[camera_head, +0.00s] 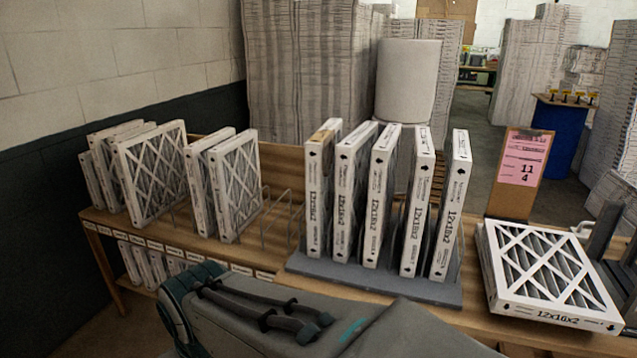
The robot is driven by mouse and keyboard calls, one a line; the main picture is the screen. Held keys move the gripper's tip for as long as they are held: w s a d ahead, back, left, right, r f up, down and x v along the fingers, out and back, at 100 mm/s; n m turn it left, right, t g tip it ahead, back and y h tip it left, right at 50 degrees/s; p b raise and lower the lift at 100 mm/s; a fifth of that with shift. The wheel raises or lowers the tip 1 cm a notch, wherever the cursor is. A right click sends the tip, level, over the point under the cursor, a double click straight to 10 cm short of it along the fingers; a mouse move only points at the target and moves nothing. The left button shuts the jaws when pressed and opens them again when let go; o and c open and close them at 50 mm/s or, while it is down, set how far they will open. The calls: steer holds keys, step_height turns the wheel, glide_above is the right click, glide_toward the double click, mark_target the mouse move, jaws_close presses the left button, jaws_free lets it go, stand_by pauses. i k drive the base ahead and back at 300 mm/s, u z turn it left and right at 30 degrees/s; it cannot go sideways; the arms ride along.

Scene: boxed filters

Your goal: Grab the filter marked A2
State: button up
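Several white-framed boxed filters stand upright in a grey slotted rack on the wooden table, including a left one (320,190), a middle one (379,195) and a right one (451,205). Their narrow edges face me and carry black size print such as 12x18x2. I cannot read an A2 mark on any filter. Another filter (545,268), printed 12x16x2, lies flat at the right. More filters (150,172) lean in wire dividers at the left. My arm crosses the bottom foreground in front of the table; I cannot make out my gripper.
The grey rack (375,284) fills the table's middle. Empty wire dividers (277,220) stand left of it. A clipboard with a pink sheet (522,160) stands behind the flat filter. Dark upright plates (604,232) stand at the right edge. A white roll (408,80) and stacks rise behind.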

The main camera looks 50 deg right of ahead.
mark_target(353, 154)
steer(key=z, duration=0.75)
steer(key=i, duration=0.8)
steer(key=z, duration=0.8)
